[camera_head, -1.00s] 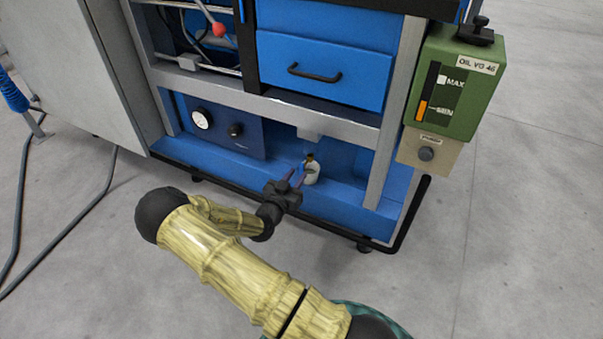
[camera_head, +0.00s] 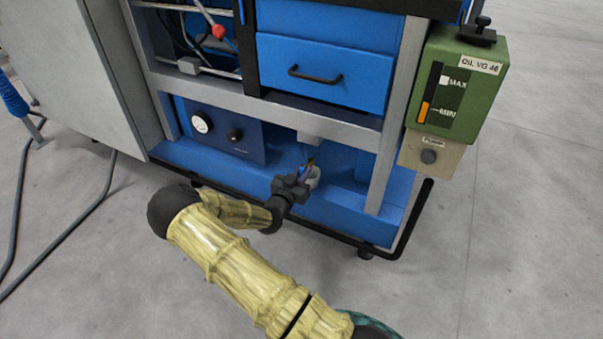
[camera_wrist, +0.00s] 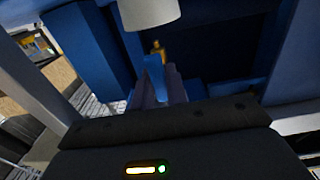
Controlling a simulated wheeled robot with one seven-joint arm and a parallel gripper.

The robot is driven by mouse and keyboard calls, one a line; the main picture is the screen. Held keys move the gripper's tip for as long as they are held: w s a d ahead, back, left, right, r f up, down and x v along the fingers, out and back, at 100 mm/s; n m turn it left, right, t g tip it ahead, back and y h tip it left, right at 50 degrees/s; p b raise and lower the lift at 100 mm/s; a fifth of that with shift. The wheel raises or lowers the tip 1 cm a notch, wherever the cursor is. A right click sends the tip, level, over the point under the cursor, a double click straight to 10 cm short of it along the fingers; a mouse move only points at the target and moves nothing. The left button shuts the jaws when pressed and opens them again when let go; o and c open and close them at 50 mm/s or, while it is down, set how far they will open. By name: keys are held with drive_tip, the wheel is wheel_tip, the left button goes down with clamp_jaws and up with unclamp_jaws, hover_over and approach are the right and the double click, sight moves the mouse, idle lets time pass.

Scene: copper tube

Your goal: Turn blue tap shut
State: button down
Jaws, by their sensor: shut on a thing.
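The blue tap handle (camera_wrist: 154,78) shows between my gripper's two dark fingers in the wrist view, with a brass fitting (camera_wrist: 157,50) just beyond it. My gripper (camera_wrist: 158,85) is shut on the blue tap. In the head view my gripper (camera_head: 304,172) reaches in over the blue bottom shelf of the machine, and the tap is mostly hidden by the fingers.
A grey crossbar (camera_head: 270,107) runs above the tap and a grey upright (camera_head: 394,130) stands to its right. A gauge panel (camera_head: 225,130) is to the left on the shelf. A black rail (camera_head: 335,236) runs along the front edge. A green oil box (camera_head: 462,85) hangs at the right.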

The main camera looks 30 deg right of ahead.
drive_tip(key=shift+n+p, duration=0.3)
drive_tip(key=n+p, duration=0.2)
drive_tip(key=n, duration=0.2)
drive_tip(key=shift+a+p, duration=0.1)
drive_tip(key=shift+p, duration=0.25)
drive_tip(key=n+p, duration=0.1)
drive_tip(key=n, duration=0.4)
drive_tip(key=shift+a+f+n+p, duration=0.1)
drive_tip(key=shift+f+n+p, duration=0.1)
drive_tip(key=shift+n+p, duration=0.15)
drive_tip(key=n, duration=0.3)
drive_tip(key=shift+w+f+n, duration=0.1)
drive_tip(key=shift+n, duration=0.15)
drive_tip(key=n, duration=0.4)
drive_tip(key=shift+f, duration=0.15)
drive_tip(key=c, duration=1.6)
unclamp_jaws()
drive_tip(key=shift+a+p, duration=0.1)
drive_tip(key=shift+p, duration=0.25)
